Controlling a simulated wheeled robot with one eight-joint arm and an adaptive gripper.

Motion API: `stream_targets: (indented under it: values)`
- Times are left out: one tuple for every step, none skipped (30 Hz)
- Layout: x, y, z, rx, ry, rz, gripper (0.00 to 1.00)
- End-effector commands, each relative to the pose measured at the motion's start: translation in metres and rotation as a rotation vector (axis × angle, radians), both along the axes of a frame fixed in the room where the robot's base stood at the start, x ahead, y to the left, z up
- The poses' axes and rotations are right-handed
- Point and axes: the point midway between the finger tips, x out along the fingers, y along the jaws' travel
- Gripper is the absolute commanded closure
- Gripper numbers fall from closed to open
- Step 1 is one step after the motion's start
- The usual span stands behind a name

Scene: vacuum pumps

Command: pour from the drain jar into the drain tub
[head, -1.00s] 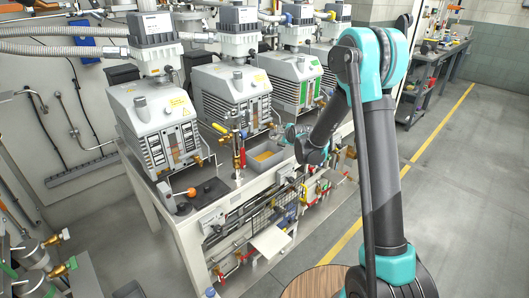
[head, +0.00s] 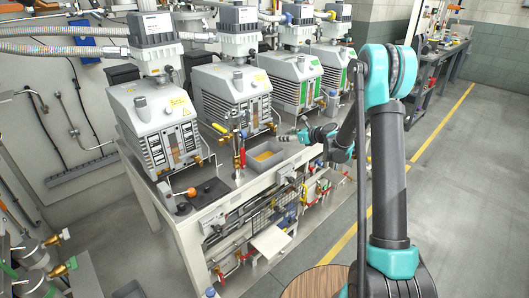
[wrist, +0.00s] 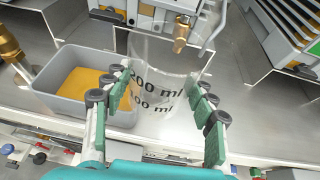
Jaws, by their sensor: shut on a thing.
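The drain jar (wrist: 158,75) is a clear vessel with dark "ml" markings, held between the green-padded fingers of my gripper (wrist: 160,88) in the wrist view. I cannot tell whether any liquid is in it. The drain tub (wrist: 68,110) is a grey rectangular box with amber liquid (wrist: 85,90) in it, left of the jar. In the head view the tub (head: 281,165) sits on the bench, and my gripper (head: 304,135) is to its upper right. The jar cannot be made out in the head view.
A brass drain fitting (wrist: 181,36) hangs close to the jar's far side. Grey vacuum pumps (head: 232,98) stand in a row behind the tub. A red-handled valve (head: 241,155) rises left of the tub. Pipes and coloured valves (head: 300,195) line the bench front.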

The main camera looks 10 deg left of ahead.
Motion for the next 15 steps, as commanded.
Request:
stream_targets:
  values:
    - [0.0, 0.0, 0.0, 0.0, 0.0, -0.001, 0.86]
    - [0.0, 0.0, 0.0, -0.001, -0.001, -0.001, 0.86]
    - [0.0, 0.0, 0.0, -0.001, -0.001, -0.001, 0.86]
    - [0.0, 0.0, 0.0, -0.002, -0.001, -0.001, 0.86]
    - [0.0, 0.0, 0.0, -0.002, -0.001, -0.001, 0.86]
    - [0.0, 0.0, 0.0, -0.002, -0.001, -0.001, 0.86]
    - [0.0, 0.0, 0.0, -0.002, -0.002, -0.001, 0.86]
    - [0.0, 0.0, 0.0, -0.002, -0.002, -0.001, 0.86]
    - [0.0, 0.0, 0.001, -0.002, -0.002, -0.001, 0.86]
    - [0.0, 0.0, 0.003, -0.002, -0.002, -0.001, 0.86]
    - [0.0, 0.0, 0.004, -0.002, -0.002, -0.001, 0.86]
    - [0.0, 0.0, 0.006, -0.002, -0.002, -0.001, 0.86]
    - [0.0, 0.0, 0.009, -0.002, -0.002, -0.001, 0.86]
    - [0.0, 0.0, 0.011, -0.002, -0.002, -0.001, 0.86]
    - [0.0, 0.0, 0.015, -0.002, -0.002, -0.001, 0.86]
